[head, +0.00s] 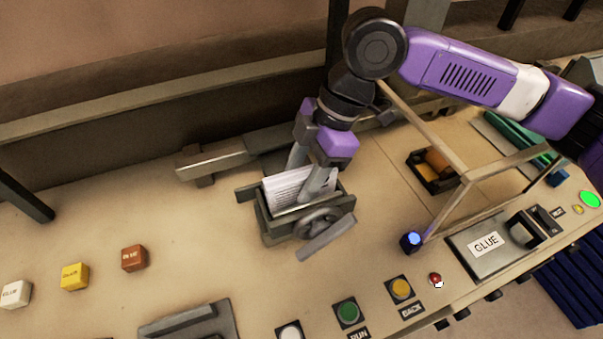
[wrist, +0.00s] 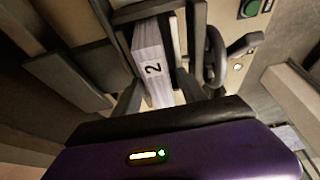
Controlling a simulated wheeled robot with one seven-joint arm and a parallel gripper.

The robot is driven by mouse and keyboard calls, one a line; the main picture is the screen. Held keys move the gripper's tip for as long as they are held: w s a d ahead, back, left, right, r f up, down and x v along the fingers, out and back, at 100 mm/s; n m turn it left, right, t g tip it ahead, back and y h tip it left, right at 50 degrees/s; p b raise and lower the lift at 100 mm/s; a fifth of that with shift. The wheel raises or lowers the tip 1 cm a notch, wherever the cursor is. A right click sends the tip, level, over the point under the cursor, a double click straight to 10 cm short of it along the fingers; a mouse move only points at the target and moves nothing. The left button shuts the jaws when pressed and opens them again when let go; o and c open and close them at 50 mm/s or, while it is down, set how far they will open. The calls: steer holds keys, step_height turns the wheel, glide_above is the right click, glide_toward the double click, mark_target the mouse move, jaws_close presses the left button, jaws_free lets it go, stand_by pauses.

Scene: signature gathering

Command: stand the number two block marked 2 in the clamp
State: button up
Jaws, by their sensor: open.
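The number two block is a white stack of pages (head: 285,190) standing in the grey clamp (head: 268,228). In the wrist view the block (wrist: 148,50) shows a black 2 on its end face, and it sits between the clamp jaws (wrist: 177,35). My gripper (head: 313,180) is directly over the clamp with its fingers down on either side of the block. It is open. The wrist view shows the block between the fingers (wrist: 160,95). Whether a finger touches the block cannot be told. The block's lower part is hidden by the clamp.
A handwheel with a bar (head: 325,232) sticks out at the clamp's front. White (head: 15,294), yellow (head: 74,276) and brown (head: 134,258) blocks lie at left. A wooden frame (head: 450,205) and the glue station (head: 490,245) stand at right. Buttons (head: 347,312) line the front edge.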

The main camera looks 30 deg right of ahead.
steer(key=p+v, duration=0.1)
steer(key=v, duration=0.3)
steer(key=shift+r, duration=0.3)
steer(key=s+d, duration=0.2)
steer(key=d, duration=0.9)
steer(key=shift+s+d+f, duration=0.15)
steer(key=shift+d+f, duration=0.05)
